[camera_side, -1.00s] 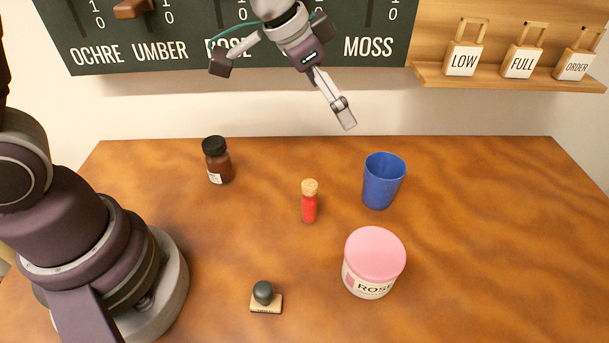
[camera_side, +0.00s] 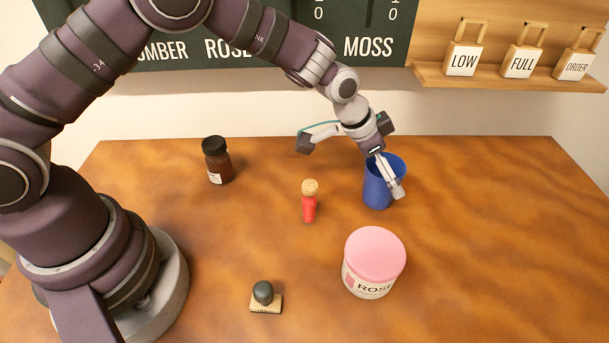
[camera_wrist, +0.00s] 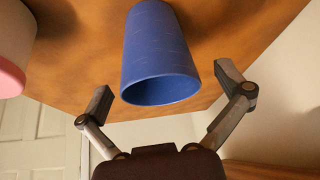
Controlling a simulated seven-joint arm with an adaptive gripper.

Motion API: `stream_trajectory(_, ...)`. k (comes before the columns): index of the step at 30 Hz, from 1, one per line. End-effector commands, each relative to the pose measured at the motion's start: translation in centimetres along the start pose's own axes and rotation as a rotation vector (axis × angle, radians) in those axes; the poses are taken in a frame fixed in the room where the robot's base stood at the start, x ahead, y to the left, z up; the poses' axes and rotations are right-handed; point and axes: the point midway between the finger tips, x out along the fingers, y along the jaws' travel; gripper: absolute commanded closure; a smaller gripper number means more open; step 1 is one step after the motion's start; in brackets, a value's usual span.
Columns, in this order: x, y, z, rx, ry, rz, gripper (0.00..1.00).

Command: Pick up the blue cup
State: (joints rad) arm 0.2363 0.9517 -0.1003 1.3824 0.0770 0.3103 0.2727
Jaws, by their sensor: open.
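The blue cup (camera_side: 377,191) stands upright on the right half of the table in the side view, partly covered by my gripper. My gripper (camera_side: 396,190) reaches down over it, and a finger shows in front of the cup's right side. In the wrist view the cup (camera_wrist: 158,55) is ahead, with its open rim facing me. My gripper (camera_wrist: 165,95) is open there, with one finger to each side of the cup's rim and visible gaps between. I cannot tell how far the fingers reach along the cup.
A pink-lidded jar (camera_side: 374,264) labelled ROSE stands just in front of the cup; it also shows in the wrist view (camera_wrist: 14,45). A red corked vial (camera_side: 309,203) is to the left. A brown bottle (camera_side: 217,161) and a stamp (camera_side: 265,297) stand farther left. The table's right side is clear.

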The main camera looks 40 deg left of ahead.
Motion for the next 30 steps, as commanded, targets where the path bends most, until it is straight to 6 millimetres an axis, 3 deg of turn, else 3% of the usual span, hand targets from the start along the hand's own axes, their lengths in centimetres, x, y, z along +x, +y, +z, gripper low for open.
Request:
stream_trajectory(3,0.0,0.0,0.0,0.0,0.0,0.0,0.01)
stream_trajectory(18,-0.1,0.0,0.0,0.0,-0.001,0.0,0.65)
stream_trajectory(25,-0.3,0.0,-0.1,0.0,-0.001,0.0,0.66)
stream_trajectory(30,-3.5,0.0,-2.1,0.002,0.006,-0.002,0.66)
